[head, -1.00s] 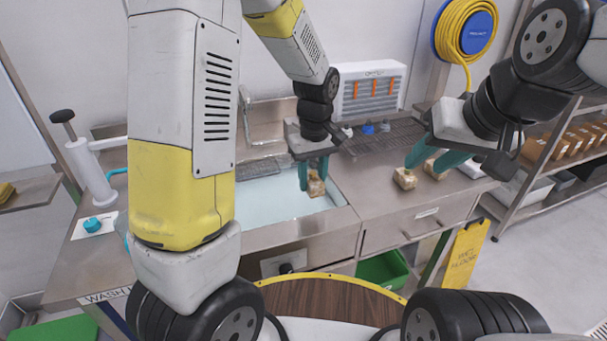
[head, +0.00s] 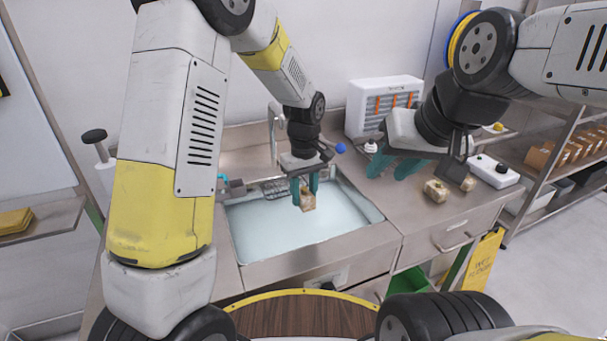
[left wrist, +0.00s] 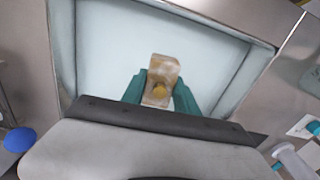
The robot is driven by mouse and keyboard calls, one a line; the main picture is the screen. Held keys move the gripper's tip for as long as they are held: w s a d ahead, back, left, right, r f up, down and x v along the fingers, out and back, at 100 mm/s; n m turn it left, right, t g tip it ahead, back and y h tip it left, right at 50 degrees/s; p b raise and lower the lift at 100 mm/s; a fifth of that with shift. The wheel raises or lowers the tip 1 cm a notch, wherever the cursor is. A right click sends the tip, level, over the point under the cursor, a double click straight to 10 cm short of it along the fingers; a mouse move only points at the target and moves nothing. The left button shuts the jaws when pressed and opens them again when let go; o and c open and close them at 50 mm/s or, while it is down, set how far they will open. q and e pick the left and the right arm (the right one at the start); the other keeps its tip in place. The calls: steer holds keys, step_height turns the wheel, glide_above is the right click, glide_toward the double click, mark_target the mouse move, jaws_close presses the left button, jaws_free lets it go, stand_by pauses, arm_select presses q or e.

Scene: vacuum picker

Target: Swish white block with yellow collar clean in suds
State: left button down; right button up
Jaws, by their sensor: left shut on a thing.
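My left gripper (head: 305,188) is shut on a block (head: 308,202), a pale block with brown smears.
Two similar smeared blocks (head: 435,191) lie on the counter near my right gripper. A white rack unit (head: 384,100) with orange clips stands behind. A faucet (head: 273,135) rises at the sink's back. A yellow wet-floor sign (head: 484,265) stands at right.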

arm_select(q)
step_height(320, 180, down, 18)
steer(key=shift+r, duration=0.15)
stand_by(0.7)
steer(key=shift+d, duration=0.1)
steer(key=shift+w+d, duration=0.3)
steer(key=shift+d, duration=0.4)
steer(key=shift+w+d, duration=0.3)
steer(key=shift+d, duration=0.35)
steer(key=shift+a, duration=0.1)
steer(key=shift+s+a, duration=0.4)
steer(key=shift+a, duration=0.5)
steer(key=shift+s+a, duration=0.35)
steer(key=shift+a, duration=0.55)
steer(key=shift+s+a, duration=0.4)
steer(key=shift+a, duration=0.5)
steer(key=shift+d, duration=0.1)
steer(key=shift+w+d, duration=0.4)
steer(key=shift+d, duration=0.5)
steer(key=shift+w+d, duration=0.35)
steer(key=shift+d, duration=0.55)
steer(key=shift+w+d, duration=0.4)
steer(key=shift+d, duration=0.5)
